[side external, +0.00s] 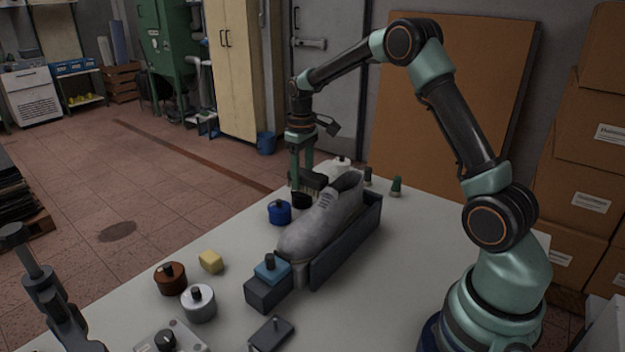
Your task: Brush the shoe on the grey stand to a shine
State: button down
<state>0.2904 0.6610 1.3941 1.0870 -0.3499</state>
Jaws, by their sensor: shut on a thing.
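A grey lace-up shoe (318,226) lies along a dark grey stand (345,245) on the table, its toe toward the front left. My gripper (302,172) points down at the far left side of the shoe, near its upper part. It is shut on a dark brush (313,181), held close beside the shoe. I cannot tell whether the brush touches the shoe. The brush's lower side is hard to make out against a black round thing (301,201) just below it.
A blue tin (279,212), yellow sponge (210,261), brown tin (171,278) and pale tin (199,303) stand left of the shoe. A blue-topped block (268,287) is at the toe. A green peg (396,187) stands behind. The table's right side is clear.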

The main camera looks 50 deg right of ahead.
jog(key=shift+a, duration=0.55)
jog(key=d, duration=0.8)
dwell(0.7)
jog(key=shift+s, duration=0.1)
notch_tip(320, 180, up, 6)
jog(key=w, duration=0.2)
dwell(0.4)
jog(key=shift+s, duration=0.1)
